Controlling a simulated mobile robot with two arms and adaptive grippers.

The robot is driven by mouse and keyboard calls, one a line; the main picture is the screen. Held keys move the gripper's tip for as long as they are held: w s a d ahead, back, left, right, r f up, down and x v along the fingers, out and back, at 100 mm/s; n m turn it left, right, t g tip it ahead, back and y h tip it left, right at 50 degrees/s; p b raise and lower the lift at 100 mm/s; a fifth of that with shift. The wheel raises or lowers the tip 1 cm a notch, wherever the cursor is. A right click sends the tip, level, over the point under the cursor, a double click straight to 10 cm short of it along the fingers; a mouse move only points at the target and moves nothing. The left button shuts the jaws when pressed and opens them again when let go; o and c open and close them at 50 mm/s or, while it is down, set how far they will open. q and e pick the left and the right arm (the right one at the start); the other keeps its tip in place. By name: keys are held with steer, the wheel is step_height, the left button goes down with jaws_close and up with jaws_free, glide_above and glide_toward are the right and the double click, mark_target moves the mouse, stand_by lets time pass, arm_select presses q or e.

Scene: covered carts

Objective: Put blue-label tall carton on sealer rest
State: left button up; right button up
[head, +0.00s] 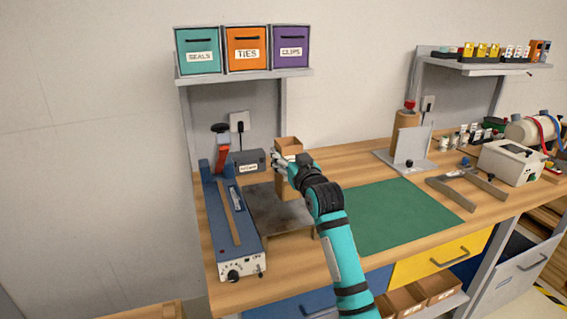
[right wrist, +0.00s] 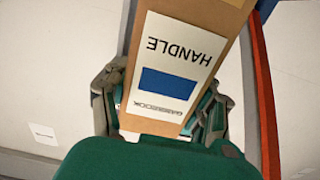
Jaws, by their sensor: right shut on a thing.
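The blue-label tall carton (head: 288,146) is brown and upright in the head view, with an open-looking top. In the right wrist view the carton (right wrist: 197,33) shows a white label with a blue block and the word HANDLE. My right gripper (head: 284,166) is shut on it, with a finger at each side in the right wrist view (right wrist: 165,105). The grey sealer rest (head: 266,217) is a low platform beside the blue sealer (head: 229,222). The carton's lower end shows over the rest's back right part; I cannot tell whether they touch. My left gripper is not in view.
A small grey box (head: 248,160) stands behind the rest. A green mat (head: 395,215) lies clear on the right. A shelf with labelled bins (head: 247,52) hangs above the bench's back. An upright grey plate stand (head: 410,148) is farther right.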

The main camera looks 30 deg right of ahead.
steer(key=f, duration=0.1)
steer(key=w+f, duration=0.2)
steer(key=shift+w+d+f+p, duration=0.2)
steer(key=shift+w+d+p, duration=0.1)
steer(key=shift+p, duration=0.1)
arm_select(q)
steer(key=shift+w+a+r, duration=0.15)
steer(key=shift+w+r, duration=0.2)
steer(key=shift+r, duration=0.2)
arm_select(e)
steer(key=shift+f, duration=0.15)
steer(key=shift+f, duration=0.2)
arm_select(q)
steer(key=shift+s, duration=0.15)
arm_select(e)
steer(key=o, duration=1.5)
steer(key=shift+r, duration=0.15)
